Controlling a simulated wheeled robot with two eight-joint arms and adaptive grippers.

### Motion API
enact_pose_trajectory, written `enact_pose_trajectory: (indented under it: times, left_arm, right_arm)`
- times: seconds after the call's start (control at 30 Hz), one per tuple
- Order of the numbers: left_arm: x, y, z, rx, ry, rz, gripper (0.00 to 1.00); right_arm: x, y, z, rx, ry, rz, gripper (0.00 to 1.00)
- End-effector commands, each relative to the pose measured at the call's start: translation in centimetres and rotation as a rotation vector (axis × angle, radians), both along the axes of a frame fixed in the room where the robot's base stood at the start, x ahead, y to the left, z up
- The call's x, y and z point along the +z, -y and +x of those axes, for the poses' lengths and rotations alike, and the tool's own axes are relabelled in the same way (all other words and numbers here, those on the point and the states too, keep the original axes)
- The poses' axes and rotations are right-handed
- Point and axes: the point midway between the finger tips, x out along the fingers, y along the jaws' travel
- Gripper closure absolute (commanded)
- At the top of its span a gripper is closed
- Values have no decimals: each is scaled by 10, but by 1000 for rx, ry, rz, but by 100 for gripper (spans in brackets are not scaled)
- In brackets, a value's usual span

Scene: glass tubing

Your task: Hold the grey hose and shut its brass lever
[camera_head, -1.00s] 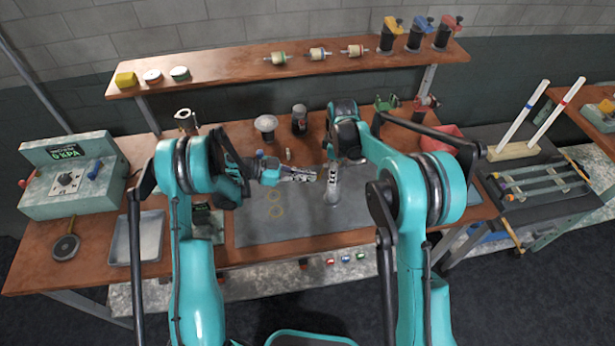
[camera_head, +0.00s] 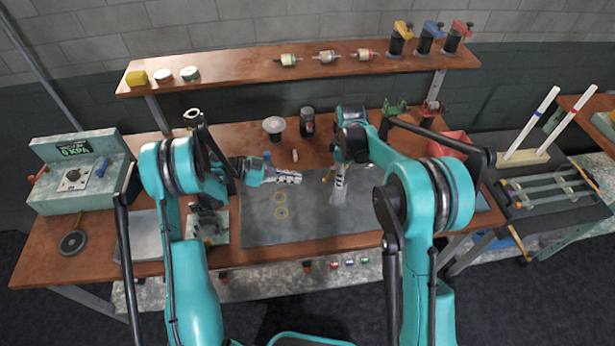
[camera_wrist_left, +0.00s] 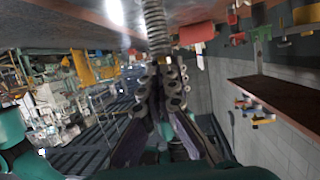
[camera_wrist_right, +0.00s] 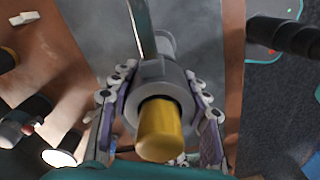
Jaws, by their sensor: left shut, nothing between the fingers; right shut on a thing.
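My right gripper (camera_head: 338,190) points down over the grey mat. In the right wrist view its fingers (camera_wrist_right: 160,112) are shut around a round grey collar (camera_wrist_right: 182,82), which I take for part of the grey hose. A brass-coloured cylinder (camera_wrist_right: 160,130), probably the lever, sticks out of it towards the camera. A small yellow-brass piece (camera_head: 328,174) shows left of this gripper in the head view. My left gripper (camera_head: 300,178) is shut, empty and apart from it, to the left. In the left wrist view a ribbed grey hose (camera_wrist_left: 153,25) lies beyond its fingertips (camera_wrist_left: 160,80).
The grey mat (camera_head: 260,230) has two yellow rings on it. A gauge box (camera_head: 75,170) and a metal tray (camera_head: 145,235) are at left. A domed item (camera_head: 273,125), a dark cylinder (camera_head: 307,122) and a red bin (camera_head: 450,142) stand behind. A shelf (camera_head: 220,84) runs above.

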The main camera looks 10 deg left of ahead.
Motion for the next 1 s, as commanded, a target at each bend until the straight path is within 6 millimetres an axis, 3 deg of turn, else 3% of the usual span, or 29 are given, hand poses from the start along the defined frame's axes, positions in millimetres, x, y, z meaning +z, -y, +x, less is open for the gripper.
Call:
enact_pose_trajectory:
  times: [0.23, 0.67, 0.8, 1.0]
  left_arm:
    - [-1, -28, -6, 1, 0, 0, 100]
    - [-1, -30, -7, -1, 1, 0, 100]
    - [8, -28, -6, -2, -3, 13, 68]
    - [36, -18, -3, -10, -13, 58, 68]
  right_arm:
    - [0, 0, 0, 0, 0, 0, 97]
    - [0, 0, 0, 0, 0, 0, 97]
    - [0, 0, 0, 0, 0, 0, 97]
    - [0, 0, 0, 0, 0, 1, 97]
